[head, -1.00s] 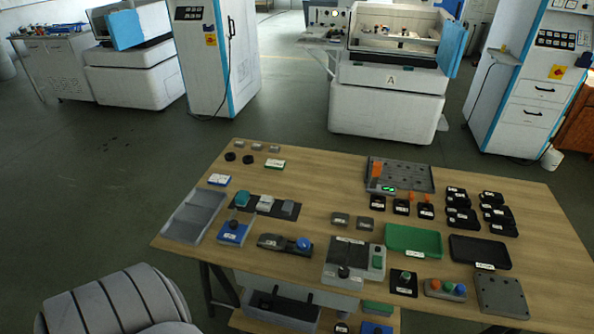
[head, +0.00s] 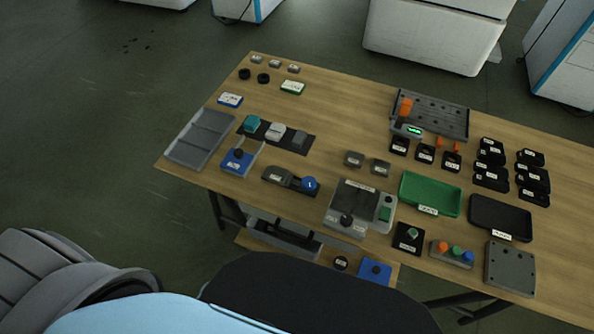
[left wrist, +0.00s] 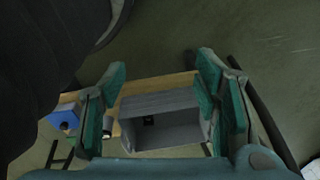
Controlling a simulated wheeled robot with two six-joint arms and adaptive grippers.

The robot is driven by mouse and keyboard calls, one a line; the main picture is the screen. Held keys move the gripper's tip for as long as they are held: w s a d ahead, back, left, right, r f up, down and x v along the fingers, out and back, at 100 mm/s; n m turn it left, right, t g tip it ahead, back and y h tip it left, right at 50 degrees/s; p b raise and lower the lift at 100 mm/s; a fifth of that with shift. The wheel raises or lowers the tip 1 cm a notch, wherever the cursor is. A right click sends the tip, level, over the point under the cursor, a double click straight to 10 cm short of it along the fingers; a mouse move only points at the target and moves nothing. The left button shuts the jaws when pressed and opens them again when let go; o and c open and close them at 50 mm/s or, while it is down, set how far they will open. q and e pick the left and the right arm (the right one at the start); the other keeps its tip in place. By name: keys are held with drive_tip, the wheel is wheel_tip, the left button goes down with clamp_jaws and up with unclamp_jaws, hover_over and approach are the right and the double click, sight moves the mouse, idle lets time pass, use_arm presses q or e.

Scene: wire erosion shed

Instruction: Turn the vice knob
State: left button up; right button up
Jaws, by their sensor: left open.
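In the head view, a long dark device with a round blue knob (head: 309,184) lies near the front edge of the wooden table (head: 330,90); it looks like the vice, but its label is too small to read. A blue block with a black knob (head: 239,154) sits to its left, and a grey unit with a black knob (head: 346,220) to its right. My left gripper (left wrist: 162,72) shows only in the left wrist view, open and empty, its green-padded fingers apart. It points down over a grey open box (left wrist: 165,135), touching nothing visible. My right gripper is in neither current view.
A grey tray (head: 199,138), green tray (head: 431,193) and black tray (head: 500,217) stand on the table among small labelled parts. A lower shelf holds a blue block (head: 375,270). The table's back middle is clear. White machines (head: 435,35) stand beyond.

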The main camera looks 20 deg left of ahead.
use_arm(q)
drive_tip(key=w+d+r+m, duration=0.25)
drive_tip(key=w+r, duration=0.55)
drive_tip(key=w, duration=0.4)
wheel_tip(320, 180, up, 28)
drive_tip(key=m+g, duration=0.1)
drive_tip(key=m, duration=1.6)
hover_over(310, 182)
drive_tip(key=shift+h, duration=0.3)
wheel_tip(310, 182, down, 14)
drive_tip(key=b, duration=0.5)
use_arm(e)
drive_tip(key=f, duration=0.3)
drive_tip(key=s+f, duration=0.1)
drive_tip(key=f, duration=0.1)
drive_tip(key=shift+f, duration=0.15)
use_arm(q)
drive_tip(key=shift+r, duration=0.1)
drive_tip(key=c, duration=1.1)
drive_tip(key=shift+c, duration=0.2)
